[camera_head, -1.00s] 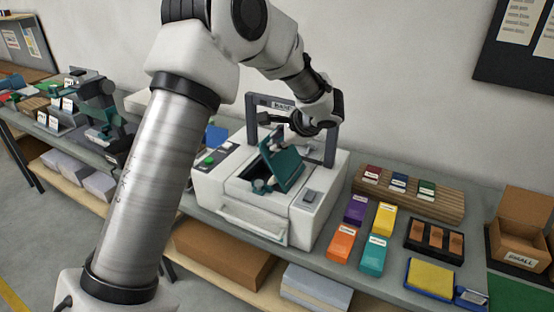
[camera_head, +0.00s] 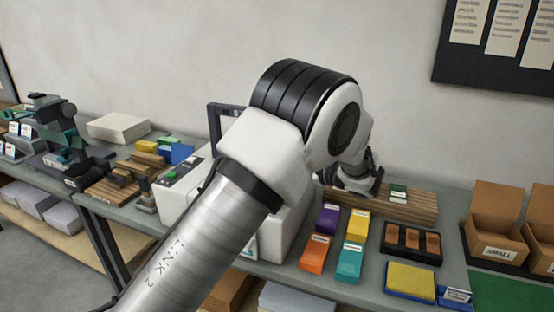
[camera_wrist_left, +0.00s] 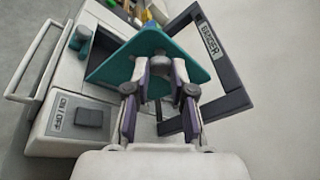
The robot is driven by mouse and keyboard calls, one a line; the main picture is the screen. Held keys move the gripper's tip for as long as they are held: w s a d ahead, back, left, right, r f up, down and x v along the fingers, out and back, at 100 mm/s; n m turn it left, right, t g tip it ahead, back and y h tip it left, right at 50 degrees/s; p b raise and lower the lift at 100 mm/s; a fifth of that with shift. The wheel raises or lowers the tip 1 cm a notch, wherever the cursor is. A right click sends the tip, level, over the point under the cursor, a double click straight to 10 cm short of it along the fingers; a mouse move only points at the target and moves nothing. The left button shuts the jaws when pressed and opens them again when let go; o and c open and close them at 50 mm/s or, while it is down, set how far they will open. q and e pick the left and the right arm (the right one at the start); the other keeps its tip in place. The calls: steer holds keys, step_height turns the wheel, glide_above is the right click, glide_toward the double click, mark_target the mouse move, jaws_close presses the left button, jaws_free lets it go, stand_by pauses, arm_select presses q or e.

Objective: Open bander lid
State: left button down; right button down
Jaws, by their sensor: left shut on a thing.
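The white bander (camera_head: 176,192) is mostly hidden behind my left arm in the head view; its lid is hidden there. In the left wrist view, the bander (camera_wrist_left: 48,128) shows its teal lid (camera_wrist_left: 147,42) raised and tilted, with a dark opening beside it. My left gripper (camera_wrist_left: 161,74) is shut on the lid's round grey knob (camera_wrist_left: 160,62), with a finger on each side. A teal hinge piece (camera_wrist_left: 80,38) sits beside the opening. My right gripper is not in view.
The bander's dark arch (camera_wrist_left: 226,62) stands close beside the lid. An on/off switch (camera_wrist_left: 90,118) and a white handle (camera_wrist_left: 38,60) are nearby. Coloured boxes (camera_head: 326,218), a wooden rack (camera_head: 418,208) and an open carton (camera_head: 496,222) lie to the right on the bench.

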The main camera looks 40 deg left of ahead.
arm_select(q)
steer(key=shift+f, duration=0.1)
stand_by(0.3)
steer(key=c, duration=0.9)
jaws_free()
steer(key=shift+c, duration=0.2)
steer(key=d, duration=0.7)
steer(key=shift+r, duration=0.2)
steer(key=shift+d, duration=0.15)
